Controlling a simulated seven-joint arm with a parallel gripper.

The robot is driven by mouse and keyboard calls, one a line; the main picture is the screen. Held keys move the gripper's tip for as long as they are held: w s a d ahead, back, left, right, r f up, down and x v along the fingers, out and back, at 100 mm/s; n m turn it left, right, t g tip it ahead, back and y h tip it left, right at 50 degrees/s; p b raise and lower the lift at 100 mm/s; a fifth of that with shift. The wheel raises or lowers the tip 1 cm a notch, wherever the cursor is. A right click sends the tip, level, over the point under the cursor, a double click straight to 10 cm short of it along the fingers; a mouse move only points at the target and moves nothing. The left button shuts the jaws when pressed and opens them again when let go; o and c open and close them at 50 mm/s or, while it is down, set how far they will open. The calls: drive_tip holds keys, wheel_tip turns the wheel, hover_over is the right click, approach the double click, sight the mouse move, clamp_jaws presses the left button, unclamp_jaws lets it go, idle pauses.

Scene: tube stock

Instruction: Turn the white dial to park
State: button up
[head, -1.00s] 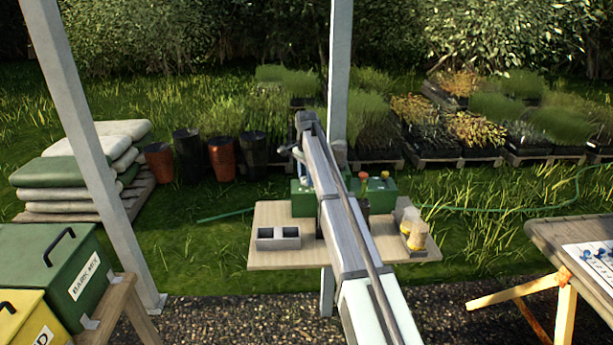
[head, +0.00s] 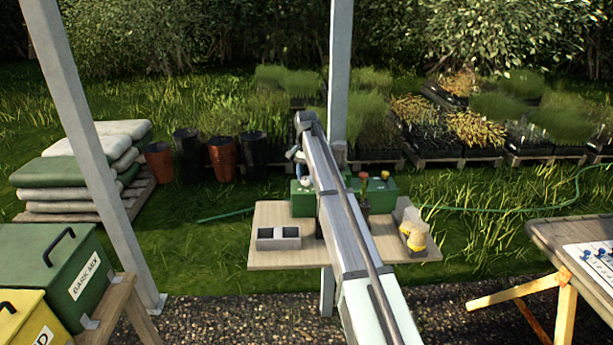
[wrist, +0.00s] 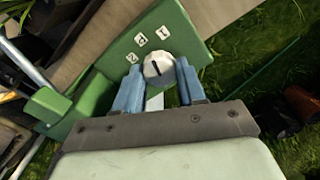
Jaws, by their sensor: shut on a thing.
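In the wrist view the white dial (wrist: 158,68) sits on the face of a green box (wrist: 185,32). It carries a dark pointer line.
A pale post (head: 340,70) rises behind the green box. A table edge (head: 560,235) stands at far right.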

sight(306, 178)
drive_tip(key=shift+n, duration=1.5)
drive_tip(key=o, duration=1.1)
drive_tip(key=shift+c, duration=0.2)
wheel_tip(306, 178, up, 14)
